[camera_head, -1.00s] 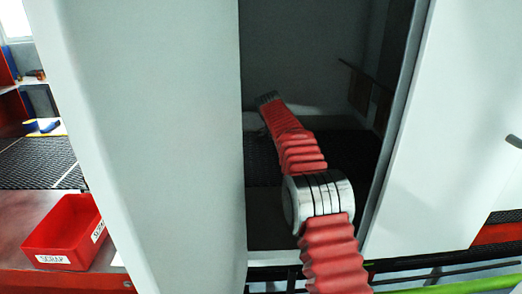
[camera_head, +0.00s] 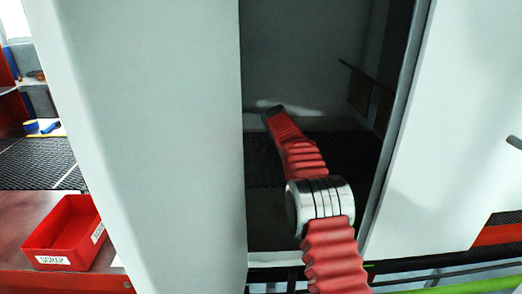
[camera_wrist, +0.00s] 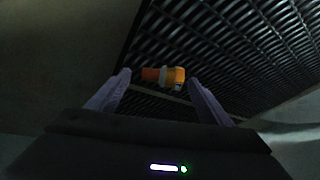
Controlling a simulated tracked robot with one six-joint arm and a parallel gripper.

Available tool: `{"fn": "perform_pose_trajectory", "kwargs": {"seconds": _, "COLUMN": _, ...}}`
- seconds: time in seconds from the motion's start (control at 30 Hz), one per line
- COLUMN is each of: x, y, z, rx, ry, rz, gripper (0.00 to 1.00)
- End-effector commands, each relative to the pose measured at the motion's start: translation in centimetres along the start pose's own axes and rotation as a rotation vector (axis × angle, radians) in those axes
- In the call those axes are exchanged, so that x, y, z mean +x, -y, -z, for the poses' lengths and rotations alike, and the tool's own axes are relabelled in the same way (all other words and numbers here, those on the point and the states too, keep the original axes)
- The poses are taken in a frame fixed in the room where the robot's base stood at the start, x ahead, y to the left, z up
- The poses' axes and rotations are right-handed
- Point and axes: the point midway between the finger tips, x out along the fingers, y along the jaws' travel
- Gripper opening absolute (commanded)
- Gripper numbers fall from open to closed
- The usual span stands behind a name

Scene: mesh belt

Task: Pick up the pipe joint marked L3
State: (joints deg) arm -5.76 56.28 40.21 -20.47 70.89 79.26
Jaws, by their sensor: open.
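In the wrist view an orange pipe joint (camera_wrist: 176,76) with a grey band around its middle lies on dark mesh. I cannot read any mark on it, so I cannot tell if it is L3. My gripper (camera_wrist: 159,78) is open, with one finger to the left and one to the right of the joint in the picture. The joint shows between and slightly beyond the fingertips, with no contact visible. In the head view my arm reaches into a dark enclosure; the fingers and the joint cannot be made out there.
The mesh belt (camera_head: 349,150) runs inside the enclosure, between a pale left panel (camera_head: 150,140) and a pale right panel (camera_head: 440,130). A thin dark rod (camera_head: 357,72) juts near the right side. A red SCRAP bin (camera_head: 62,240) sits outside at left.

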Motion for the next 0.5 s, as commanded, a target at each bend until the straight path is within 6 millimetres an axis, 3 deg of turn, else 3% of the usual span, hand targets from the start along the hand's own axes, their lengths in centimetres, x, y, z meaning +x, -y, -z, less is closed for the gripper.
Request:
{"fn": "perform_pose_trajectory", "kwargs": {"seconds": 0.33, "x": -0.04, "y": 0.01, "z": -0.03, "rx": 0.0, "ry": 0.0, "rz": 0.0, "gripper": 0.73}}
{"fn": "perform_pose_trajectory", "kwargs": {"seconds": 0.5, "x": -0.04, "y": 0.01, "z": -0.02, "rx": 0.0, "ry": 0.0, "rz": 0.0, "gripper": 0.61}}
